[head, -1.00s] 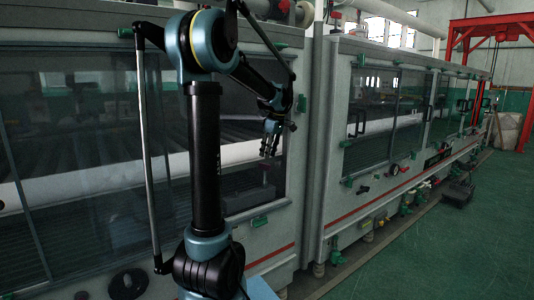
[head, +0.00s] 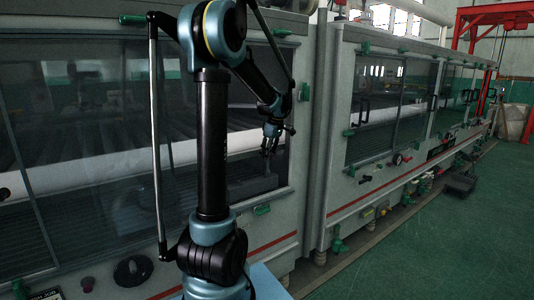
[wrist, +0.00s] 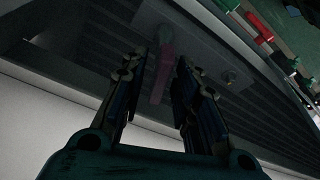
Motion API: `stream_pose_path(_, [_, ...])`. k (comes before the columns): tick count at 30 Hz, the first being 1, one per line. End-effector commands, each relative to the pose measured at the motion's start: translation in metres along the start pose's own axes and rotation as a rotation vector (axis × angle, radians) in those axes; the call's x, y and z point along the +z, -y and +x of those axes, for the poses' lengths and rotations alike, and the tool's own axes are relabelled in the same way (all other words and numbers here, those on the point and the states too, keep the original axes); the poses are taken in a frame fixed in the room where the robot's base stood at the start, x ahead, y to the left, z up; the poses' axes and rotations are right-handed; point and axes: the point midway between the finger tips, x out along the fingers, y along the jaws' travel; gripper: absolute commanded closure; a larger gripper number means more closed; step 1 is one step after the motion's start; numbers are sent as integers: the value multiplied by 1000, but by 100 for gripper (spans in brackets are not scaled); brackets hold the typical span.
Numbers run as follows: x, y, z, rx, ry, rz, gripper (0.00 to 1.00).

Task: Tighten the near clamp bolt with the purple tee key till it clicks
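My gripper (head: 268,148) hangs in front of the left machine section in the head view, fingers pointing down. In the wrist view my gripper (wrist: 160,68) is open, with a clear gap between its two fingers. A small round bolt-like part (wrist: 229,77) sits on the plate to the right. I cannot tell which clamp bolt it is.
The plate (wrist: 205,62) lies over dark ribbed slats. A pale surface (wrist: 40,122) shows at lower left. In the head view, a long grey machine with glass panels (head: 385,110) and green latches stands along the left. The green floor (head: 455,245) at right is mostly clear.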

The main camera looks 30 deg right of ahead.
Motion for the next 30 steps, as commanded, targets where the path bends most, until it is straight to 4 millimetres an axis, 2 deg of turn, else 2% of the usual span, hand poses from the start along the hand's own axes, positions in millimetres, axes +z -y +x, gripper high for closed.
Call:
stream_pose_path(6, [0,0,0,0,0,0,72])
stream_pose_path(8, [0,0,0,0,0,0,83])
stream_pose_path(10, [0,0,0,0,0,0,99])
stream_pose_path(11, [0,0,0,0,0,0,100])
stream_pose_path(30, [-1,0,-5,0,0,0,100])
